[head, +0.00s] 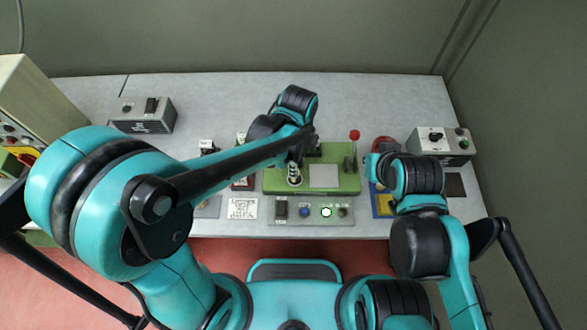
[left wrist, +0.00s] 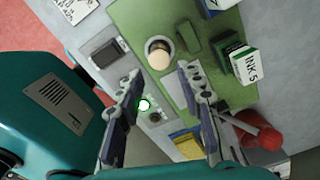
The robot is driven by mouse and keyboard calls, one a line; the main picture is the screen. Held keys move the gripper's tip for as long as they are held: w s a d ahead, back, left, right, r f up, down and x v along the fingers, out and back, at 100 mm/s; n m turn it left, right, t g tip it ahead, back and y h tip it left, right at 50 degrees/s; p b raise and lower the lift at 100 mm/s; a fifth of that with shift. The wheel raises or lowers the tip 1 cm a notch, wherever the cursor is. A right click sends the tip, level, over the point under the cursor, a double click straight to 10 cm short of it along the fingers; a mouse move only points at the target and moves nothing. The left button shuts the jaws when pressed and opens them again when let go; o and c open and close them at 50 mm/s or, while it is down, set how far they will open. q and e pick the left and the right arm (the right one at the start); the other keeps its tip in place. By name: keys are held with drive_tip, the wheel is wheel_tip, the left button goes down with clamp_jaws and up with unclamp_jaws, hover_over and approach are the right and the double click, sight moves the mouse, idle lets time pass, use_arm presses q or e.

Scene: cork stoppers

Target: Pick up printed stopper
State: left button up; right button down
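A pale round stopper (left wrist: 160,59) sits upright in a metal holder on the green machine (left wrist: 135,18). No print can be made out on it. In the head view the holder (head: 294,174) shows at the left part of the green machine (head: 340,184), just below my left wrist. My left gripper (left wrist: 160,76) is open, with its two fingers apart and nothing between them. The stopper appears between and just beyond the fingertips in the left wrist view. In the head view my left gripper (head: 299,152) is mostly hidden by its arm. My right gripper is hidden behind its own wrist.
A lever with a red knob (head: 354,135) stands at the machine's right. A grey panel (head: 265,209) with a lit white button (head: 326,212) lies in front. An ink box (left wrist: 245,65) is near the left gripper. Grey control boxes stand at back left (head: 142,116) and right (head: 440,143).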

use_arm(q)
drive_tip(key=f+b, duration=0.1)
drive_tip(key=f, duration=0.2)
drive_tip(key=f+b, duration=0.1)
drive_tip(key=f, duration=0.2)
drive_tip(key=shift+a+f, duration=0.2)
drive_tip(key=shift+f, duration=0.05)
drive_tip(key=c, duration=0.6)
drive_tip(key=shift+r, duration=0.1)
